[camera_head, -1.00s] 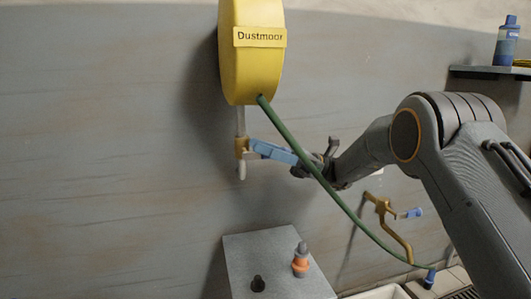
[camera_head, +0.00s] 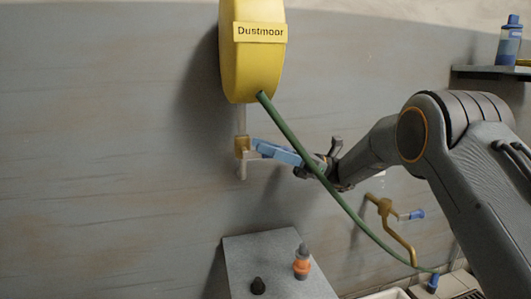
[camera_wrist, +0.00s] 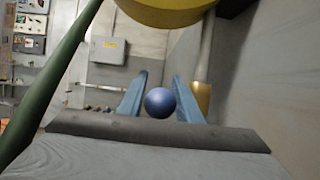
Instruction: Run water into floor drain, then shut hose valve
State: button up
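The yellow hose reel (camera_head: 252,65) marked "Dustmoor" hangs on the wall. A brass valve (camera_head: 242,147) sits on the pipe below it. My gripper (camera_head: 262,148) reaches from the right, its light-blue fingers close to this valve. In the wrist view a blue ball-shaped knob (camera_wrist: 160,102) shows between my two fingers, with narrow gaps seeming to show at its sides; I cannot tell whether they touch it. The green hose (camera_head: 322,180) runs down right to a blue nozzle (camera_head: 432,283) near the floor. A dark drain grate (camera_head: 468,295) is partly in view beside it. I see no water.
A brass tap (camera_head: 385,208) with a blue-tipped handle is on the wall right of centre. An orange-and-grey bottle (camera_head: 302,266) and a small dark object (camera_head: 258,286) stand on a grey box (camera_head: 250,252). A shelf (camera_head: 490,73) holds a blue bottle (camera_head: 507,45). The hose crosses in front of my arm.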

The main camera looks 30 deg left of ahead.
jog(key=shift+b+v, duration=3.2)
jog(key=shift+b, duration=4.55)
jog(key=shift+w+d+f+b, duration=0.2)
jog(key=shift+f+b, duration=0.1)
jog(key=shift+b, duration=0.55)
